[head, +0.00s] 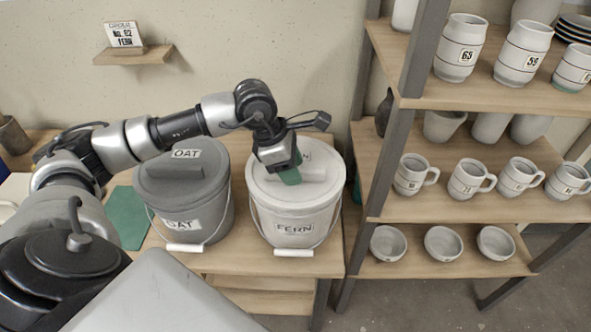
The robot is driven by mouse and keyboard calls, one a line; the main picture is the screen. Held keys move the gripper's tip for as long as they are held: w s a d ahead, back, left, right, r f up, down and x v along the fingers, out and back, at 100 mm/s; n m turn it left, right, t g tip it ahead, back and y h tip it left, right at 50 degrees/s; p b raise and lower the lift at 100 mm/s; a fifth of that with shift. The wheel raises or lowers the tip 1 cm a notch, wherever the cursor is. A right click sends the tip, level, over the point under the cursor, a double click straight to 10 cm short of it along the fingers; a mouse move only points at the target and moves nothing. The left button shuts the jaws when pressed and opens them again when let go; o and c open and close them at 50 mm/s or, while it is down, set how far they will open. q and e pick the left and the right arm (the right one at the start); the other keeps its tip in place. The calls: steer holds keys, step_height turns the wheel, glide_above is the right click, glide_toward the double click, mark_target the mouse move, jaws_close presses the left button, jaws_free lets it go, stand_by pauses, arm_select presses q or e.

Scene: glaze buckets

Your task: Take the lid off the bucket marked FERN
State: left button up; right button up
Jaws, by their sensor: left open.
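The bucket marked FERN (297,228) is white and stands upright on the wooden bench, with its wire handle hanging down at the front. Its white lid (317,190) sits on top, with a raised bar grip (312,175) and a partly hidden label. My left gripper (288,172) is open and points down at the bar grip from above. A green patch shows at the fingertips. The gripper hides part of the bar, so I cannot tell whether the fingers touch it. My right gripper is not in view.
A grey bucket marked OAT (188,190), lidded, stands just left, under my left arm. A shelf rack (405,130) with jars, mugs and bowls rises close on the right. A small wall shelf (137,55) holds a card reading No. 62 FERN.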

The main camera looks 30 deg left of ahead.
arm_select(q)
steer(key=shift+f+b, duration=0.25)
steer(key=shift+b, duration=0.15)
stand_by(0.5)
jaws_close()
